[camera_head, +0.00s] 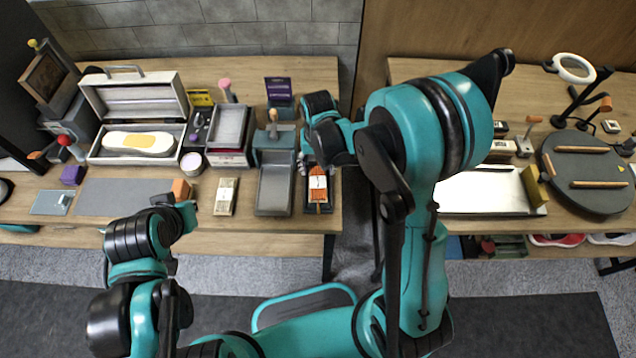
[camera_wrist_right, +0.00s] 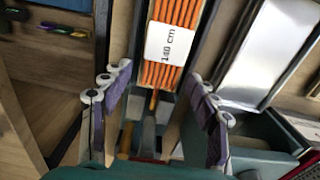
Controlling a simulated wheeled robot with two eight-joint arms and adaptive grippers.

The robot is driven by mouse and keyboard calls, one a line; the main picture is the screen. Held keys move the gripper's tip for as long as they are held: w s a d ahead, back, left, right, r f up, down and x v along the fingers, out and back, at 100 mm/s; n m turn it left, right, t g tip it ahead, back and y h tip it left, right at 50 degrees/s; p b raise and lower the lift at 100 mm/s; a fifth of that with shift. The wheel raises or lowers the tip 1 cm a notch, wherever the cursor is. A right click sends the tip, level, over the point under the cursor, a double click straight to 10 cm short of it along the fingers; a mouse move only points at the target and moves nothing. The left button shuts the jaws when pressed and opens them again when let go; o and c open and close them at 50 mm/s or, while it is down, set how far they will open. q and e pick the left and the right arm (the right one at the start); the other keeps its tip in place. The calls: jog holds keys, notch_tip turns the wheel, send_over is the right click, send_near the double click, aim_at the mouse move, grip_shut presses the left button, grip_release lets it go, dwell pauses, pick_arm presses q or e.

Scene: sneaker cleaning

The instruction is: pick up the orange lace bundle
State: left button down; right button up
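The orange lace bundle (camera_head: 318,195) lies in a narrow dark tray near the front edge of the left table, with a white paper band around it. In the right wrist view the bundle (camera_wrist_right: 158,74) shows at the top, its band reading "140 cm". My right gripper (camera_wrist_right: 160,95) is open, its padded fingers spread to either side of the bundle's line, with nothing between them. In the head view the right gripper (camera_head: 309,160) is close above the tray's back end, partly hidden by my arm. My left gripper (camera_head: 184,211) is over the table's front edge; its fingers are unclear.
A grey metal tray (camera_head: 273,192) stands just left of the lace tray, and a cream lace bundle (camera_head: 226,197) lies farther left. An orange block (camera_head: 181,188) is near my left gripper. A gap separates the left table (camera_head: 270,223) from the right one.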

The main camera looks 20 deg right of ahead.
aim_at(319, 171)
jog(key=c, duration=0.7)
jog(key=shift+o, duration=0.2)
jog(key=shift+r, duration=0.4)
jog(key=r+p, duration=0.1)
jog(key=r, duration=0.1)
jog(key=r+p, duration=0.1)
jog(key=r, duration=0.1)
jog(key=shift+s+d, duration=0.1)
jog(key=shift+s, duration=0.1)
jog(key=s+d+r+p, duration=0.3)
jog(key=s+r, duration=0.3)
jog(key=s, duration=0.4)
jog(key=shift+d, duration=0.7)
